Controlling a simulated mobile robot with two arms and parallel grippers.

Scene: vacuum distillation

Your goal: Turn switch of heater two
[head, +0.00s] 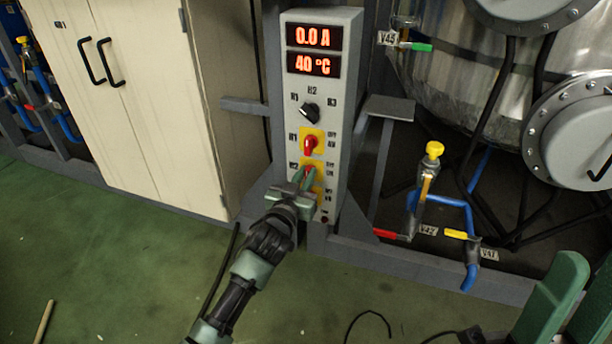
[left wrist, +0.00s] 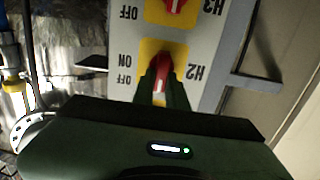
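The heater two switch is a red handle on a yellow plate marked H2, on the front of a grey control box (head: 341,95). In the left wrist view, which is upside down, the red handle (left wrist: 165,72) shows between the fingertips. My left gripper (head: 306,178) reaches the box from below, its green fingers closed in on both sides of the handle and seeming to touch it. It partly hides the plate. In the left wrist view ON and OFF labels stand beside the plate. Green slabs at the lower right edge may belong to my right gripper; its state is unclear.
Above is the red H1 switch (head: 310,143), then a black selector knob (head: 310,112) and displays reading 0.0 A and 40 °C. A cream cabinet (head: 150,100) stands left, valves and blue pipes (head: 440,198) right. Green floor lies in front.

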